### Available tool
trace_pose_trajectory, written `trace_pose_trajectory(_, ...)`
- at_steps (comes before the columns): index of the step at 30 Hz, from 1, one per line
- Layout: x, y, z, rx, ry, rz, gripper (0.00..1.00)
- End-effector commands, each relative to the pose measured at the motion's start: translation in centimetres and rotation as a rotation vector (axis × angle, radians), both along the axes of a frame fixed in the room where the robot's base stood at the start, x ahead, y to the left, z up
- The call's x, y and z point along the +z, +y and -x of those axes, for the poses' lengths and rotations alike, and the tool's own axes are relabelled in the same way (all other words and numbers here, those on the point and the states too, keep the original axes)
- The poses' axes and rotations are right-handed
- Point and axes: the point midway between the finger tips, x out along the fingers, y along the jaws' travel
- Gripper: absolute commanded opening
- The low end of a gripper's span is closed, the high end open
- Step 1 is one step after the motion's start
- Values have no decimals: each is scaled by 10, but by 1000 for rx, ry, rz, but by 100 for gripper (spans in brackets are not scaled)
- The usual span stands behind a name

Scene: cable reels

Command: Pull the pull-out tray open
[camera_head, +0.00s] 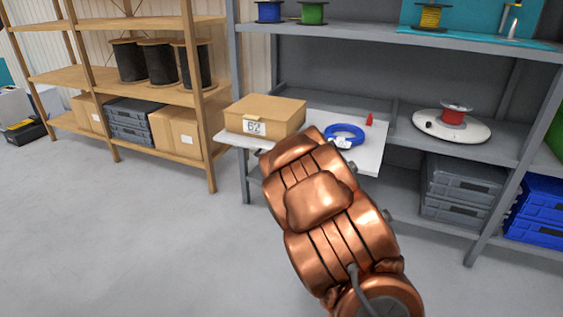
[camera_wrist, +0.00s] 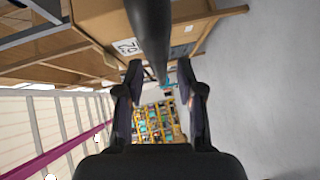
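The pull-out tray (camera_head: 372,154) is a white board in the grey shelf unit. It stands out past the shelf's front. On it are a cardboard box (camera_head: 262,116) marked 62, a blue cable coil (camera_head: 344,134) and a small red cone (camera_head: 369,119). My copper-coloured arm covers part of the tray's front in the head view and hides my gripper there. In the wrist view my gripper (camera_wrist: 161,85) is open, its two dark fingers apart. A dark round bar (camera_wrist: 152,35), seemingly the tray's handle, runs between them. I cannot tell whether either finger touches it.
A white round turntable (camera_head: 432,126) with a red reel (camera_head: 454,113) stands right of the tray. Grey crates (camera_head: 461,188) and blue crates (camera_head: 538,212) are below. A wooden rack (camera_head: 203,120) stands at left. The floor (camera_head: 130,240) in front is clear.

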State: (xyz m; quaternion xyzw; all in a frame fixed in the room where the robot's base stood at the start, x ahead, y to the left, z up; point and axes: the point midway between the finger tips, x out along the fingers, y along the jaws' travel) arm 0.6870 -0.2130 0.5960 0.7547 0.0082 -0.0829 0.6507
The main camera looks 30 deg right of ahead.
Motion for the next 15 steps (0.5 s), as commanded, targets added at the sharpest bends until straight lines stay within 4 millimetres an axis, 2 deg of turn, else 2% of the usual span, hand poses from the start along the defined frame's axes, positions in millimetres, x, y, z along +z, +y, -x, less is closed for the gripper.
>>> trace_pose_trajectory(9, 5, 3, 40, -2, 3, 2, 37)
trace_pose_trajectory(15, 8, 5, 57, -1, 3, 3, 37)
